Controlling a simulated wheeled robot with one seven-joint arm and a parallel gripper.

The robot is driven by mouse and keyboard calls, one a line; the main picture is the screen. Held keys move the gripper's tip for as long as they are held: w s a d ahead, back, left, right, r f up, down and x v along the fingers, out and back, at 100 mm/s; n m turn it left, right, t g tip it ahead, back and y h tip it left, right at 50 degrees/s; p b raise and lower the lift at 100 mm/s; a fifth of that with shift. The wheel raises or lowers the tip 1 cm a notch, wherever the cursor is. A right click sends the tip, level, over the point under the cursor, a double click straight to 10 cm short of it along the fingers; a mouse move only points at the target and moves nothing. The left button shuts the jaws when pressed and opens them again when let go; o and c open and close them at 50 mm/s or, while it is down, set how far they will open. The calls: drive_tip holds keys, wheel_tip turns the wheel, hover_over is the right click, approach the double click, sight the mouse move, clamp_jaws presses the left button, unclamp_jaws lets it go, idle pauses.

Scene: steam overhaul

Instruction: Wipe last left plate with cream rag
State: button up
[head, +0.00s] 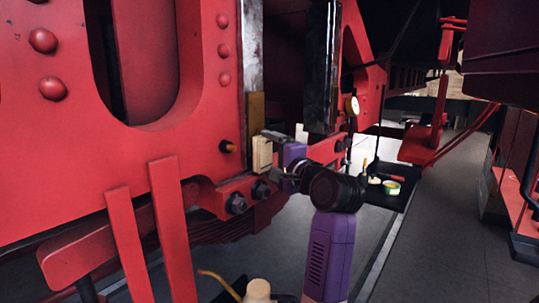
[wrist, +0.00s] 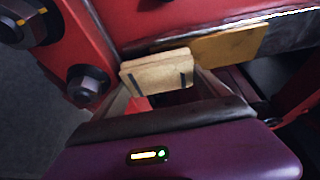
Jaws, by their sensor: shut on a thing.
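My gripper (head: 272,152) is shut on the cream rag (head: 262,153), a folded pad; in the wrist view the rag (wrist: 157,73) sits between the two fingertips (wrist: 160,85). A tall left plate (head: 252,50) runs down the red frame, grey and streaked above, with a tan-brown stretch (head: 256,112) at its lower end. The rag is at the bottom of this stretch and hides part of it. The wrist view shows the tan-brown stretch (wrist: 215,45) just beyond the rag. I cannot tell whether they touch.
A darker right plate (head: 320,70) stands across the gap. Large bolts (head: 236,203) stick out of the red frame below my gripper. Two red bars (head: 172,225) stand at front left. Floor (head: 445,235) is clear on the right.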

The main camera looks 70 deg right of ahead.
drive_tip(key=shift+f, duration=0.2)
drive_tip(key=shift+s+a+r+p, duration=0.1)
drive_tip(key=shift+s+a+p, duration=0.2)
drive_tip(key=shift+s, duration=0.65)
drive_tip(key=shift+s+a+f+p, duration=0.15)
drive_tip(key=shift+s+p, duration=0.1)
drive_tip(key=shift+s, duration=0.7)
drive_tip(key=shift+s+a+r+p, duration=0.15)
drive_tip(key=shift+s+a+p, duration=0.15)
drive_tip(key=shift+s, duration=0.65)
drive_tip(key=s, duration=0.3)
drive_tip(key=shift+a+p, duration=0.3)
drive_tip(key=shift+w, duration=0.1)
drive_tip(key=shift+w+d+p, duration=0.15)
drive_tip(key=shift+w+d, duration=0.1)
drive_tip(key=shift+w, duration=0.85)
drive_tip(key=shift+w+d+p, duration=0.1)
drive_tip(key=shift+w+d, duration=0.1)
drive_tip(key=shift+w, duration=0.95)
drive_tip(key=shift+w+d+p, duration=0.15)
drive_tip(key=shift+w+d, duration=0.1)
drive_tip(key=shift+w, duration=0.85)
drive_tip(key=shift+w+d, duration=0.1)
drive_tip(key=shift+w, duration=0.35)
drive_tip(key=shift+r, duration=0.1)
